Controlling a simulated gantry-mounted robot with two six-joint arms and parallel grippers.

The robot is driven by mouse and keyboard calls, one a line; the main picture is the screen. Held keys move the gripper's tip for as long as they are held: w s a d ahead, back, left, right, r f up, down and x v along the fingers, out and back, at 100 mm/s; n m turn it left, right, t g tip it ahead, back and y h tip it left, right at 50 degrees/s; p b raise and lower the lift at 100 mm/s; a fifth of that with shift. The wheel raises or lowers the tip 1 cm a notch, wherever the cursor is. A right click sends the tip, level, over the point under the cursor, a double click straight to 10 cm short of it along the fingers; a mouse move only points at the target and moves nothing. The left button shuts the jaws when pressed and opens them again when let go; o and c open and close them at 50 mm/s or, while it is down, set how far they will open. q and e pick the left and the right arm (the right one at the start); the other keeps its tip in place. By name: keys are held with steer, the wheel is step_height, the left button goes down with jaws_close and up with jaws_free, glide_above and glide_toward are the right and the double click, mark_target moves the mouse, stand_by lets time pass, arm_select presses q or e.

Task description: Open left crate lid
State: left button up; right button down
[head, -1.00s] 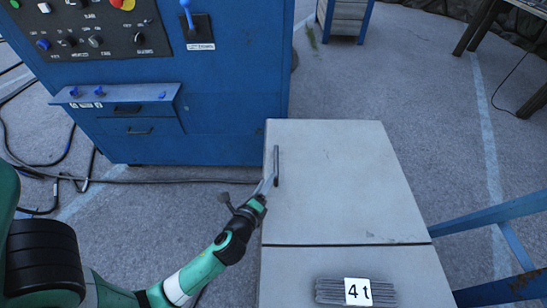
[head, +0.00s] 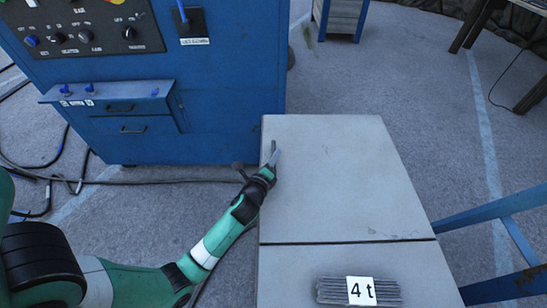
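The crate lid (head: 335,190) is a pale grey flat panel in the middle of the head view, lying flat. A dark bar handle (head: 273,147) stands near its left edge. My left gripper (head: 272,162) is at this handle, its fingers overlapping it in the picture. I cannot tell whether the fingers are closed on the handle or only beside it. My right gripper is not in view.
A blue control cabinet (head: 215,95) with knobs stands behind and left of the crate. A second grey panel with a "4 t" label (head: 361,291) lies in front. A blue metal frame (head: 500,207) is at the right. Cables lie on the floor at left.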

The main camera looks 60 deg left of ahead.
arm_select(q)
jaws_close()
stand_by(1.1)
